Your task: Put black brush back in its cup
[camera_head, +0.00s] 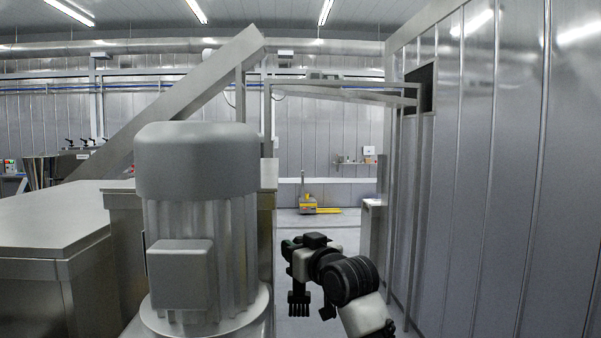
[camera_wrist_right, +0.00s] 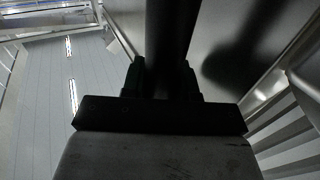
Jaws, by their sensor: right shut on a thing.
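My right gripper (camera_head: 289,247) shows at the lower middle of the head view, with its arm coming in from the lower right. In the right wrist view its two dark fingers (camera_wrist_right: 163,82) are shut on a long black shaft, which I take to be the black brush (camera_wrist_right: 170,40). The shaft runs up out of the top of that view, so its far end is hidden. I cannot make out the cup in either view. My left gripper is not in view.
A large grey motor housing (camera_head: 197,165) stands close in front, left of my right arm. A metal cabinet (camera_head: 40,225) is at the left. A panelled metal wall (camera_head: 500,170) is at the right.

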